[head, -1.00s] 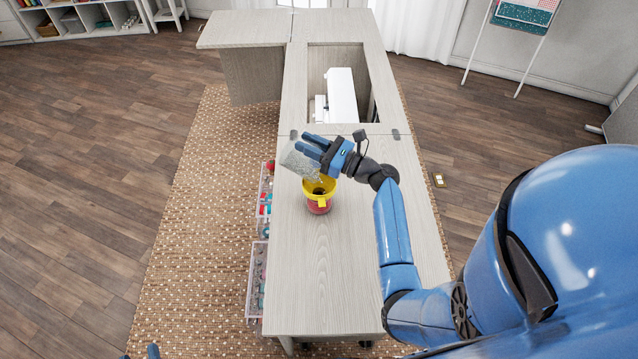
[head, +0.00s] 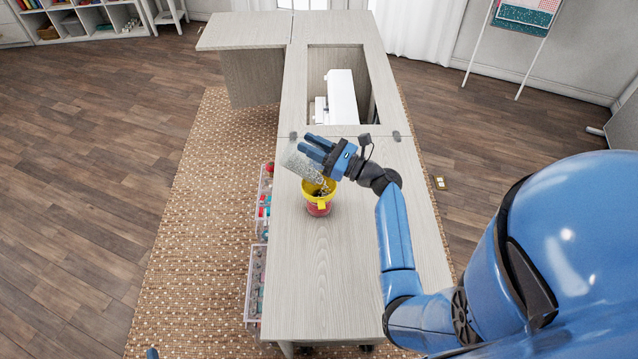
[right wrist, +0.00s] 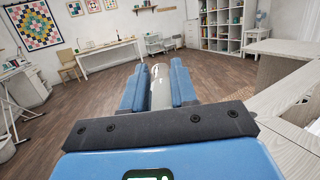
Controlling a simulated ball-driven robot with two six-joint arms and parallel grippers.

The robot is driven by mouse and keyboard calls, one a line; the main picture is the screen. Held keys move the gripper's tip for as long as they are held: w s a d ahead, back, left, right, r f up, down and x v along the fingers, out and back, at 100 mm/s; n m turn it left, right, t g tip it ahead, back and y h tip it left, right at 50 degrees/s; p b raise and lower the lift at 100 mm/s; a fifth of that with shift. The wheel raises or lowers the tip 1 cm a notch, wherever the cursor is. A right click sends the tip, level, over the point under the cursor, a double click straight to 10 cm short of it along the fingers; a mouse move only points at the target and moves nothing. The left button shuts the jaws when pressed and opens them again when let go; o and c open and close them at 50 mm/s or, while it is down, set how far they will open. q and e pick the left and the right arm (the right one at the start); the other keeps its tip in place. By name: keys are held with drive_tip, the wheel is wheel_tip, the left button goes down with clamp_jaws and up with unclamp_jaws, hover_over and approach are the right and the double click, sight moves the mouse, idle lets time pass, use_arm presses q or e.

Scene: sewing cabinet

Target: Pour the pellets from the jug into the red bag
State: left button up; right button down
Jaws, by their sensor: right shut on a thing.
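The jug (head: 295,163) is clear and greyish, with pale speckled pellets inside. My right gripper (head: 314,155) is shut on it and holds it tilted, mouth down to the right, over the bag. In the right wrist view the jug (right wrist: 161,88) sits between the two blue fingers. The red bag (head: 318,208) stands upright on the cabinet top, with a yellow rim and tab. Pale bits show at its opening, below the jug's mouth; how full it is I cannot tell. A small blue tip at the bottom left edge may be my left gripper (head: 152,353).
The cabinet top (head: 340,270) is clear in front of the bag. A white sewing machine (head: 342,97) sits in the opening behind. Clear bins (head: 255,283) with small items hang along the cabinet's left side. A woven rug (head: 195,235) lies beneath.

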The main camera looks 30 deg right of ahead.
drive_tip(key=shift+s+r, duration=0.1)
drive_tip(key=shift+s, duration=0.1)
drive_tip(key=shift+d+b, duration=0.2)
drive_tip(key=shift+b, duration=0.15)
drive_tip(key=shift+s+a, duration=0.15)
drive_tip(key=shift+d+t+b, duration=0.25)
drive_tip(key=shift+t+b, duration=0.05)
drive_tip(key=shift+s+a+y, duration=0.1)
drive_tip(key=shift+s+y, duration=0.1)
drive_tip(key=shift+y, duration=0.1)
drive_tip(key=shift+b, duration=0.35)
drive_tip(key=shift+d, duration=0.25)
drive_tip(key=shift+s+a+b, duration=0.1)
drive_tip(key=shift+s+b, duration=0.1)
drive_tip(key=shift+b, duration=0.15)
drive_tip(key=shift+d+t, duration=0.25)
drive_tip(key=shift+t, duration=0.05)
